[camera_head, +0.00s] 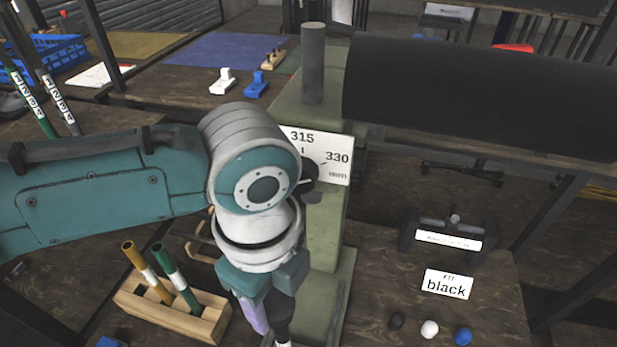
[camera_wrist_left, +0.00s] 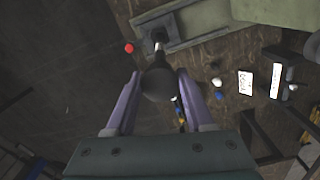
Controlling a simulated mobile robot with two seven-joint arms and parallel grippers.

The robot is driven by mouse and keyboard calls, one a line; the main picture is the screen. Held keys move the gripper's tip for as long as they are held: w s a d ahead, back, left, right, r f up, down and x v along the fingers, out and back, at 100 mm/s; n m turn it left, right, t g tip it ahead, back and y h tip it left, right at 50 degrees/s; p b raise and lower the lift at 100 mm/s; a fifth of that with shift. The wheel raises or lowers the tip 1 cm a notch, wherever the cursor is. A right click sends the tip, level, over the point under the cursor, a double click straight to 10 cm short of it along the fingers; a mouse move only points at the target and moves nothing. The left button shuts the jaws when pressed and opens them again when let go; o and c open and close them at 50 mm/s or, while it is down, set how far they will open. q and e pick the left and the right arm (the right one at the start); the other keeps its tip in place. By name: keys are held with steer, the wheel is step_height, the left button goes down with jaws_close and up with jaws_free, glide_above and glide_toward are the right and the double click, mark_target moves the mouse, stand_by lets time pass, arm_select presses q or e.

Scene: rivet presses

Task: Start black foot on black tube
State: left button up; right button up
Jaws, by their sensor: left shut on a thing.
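In the head view, my left gripper (camera_head: 268,306) is shut, its purple fingers around the black tube (camera_head: 281,316). The tube has a white band low down. In the left wrist view, the dark tube (camera_wrist_left: 158,86) is between the purple fingers (camera_wrist_left: 157,90). It narrows away toward a dark block on the green press base (camera_wrist_left: 190,25); whether it touches the block I cannot tell. A small black foot (camera_head: 397,320) lies on the bench at right, apart from my gripper. My right gripper is not in view.
The green press column (camera_head: 325,225) stands just right of my gripper. A wooden rack (camera_head: 175,312) with tubes is at left.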

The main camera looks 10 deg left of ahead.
mark_target(273, 300)
arm_select(q)
steer(key=shift+f+b, duration=0.8)
steer(key=shift+f, duration=0.3)
steer(key=o, duration=1.4)
step_height(273, 300, up, 10)
steer(key=shift+p, duration=1.15)
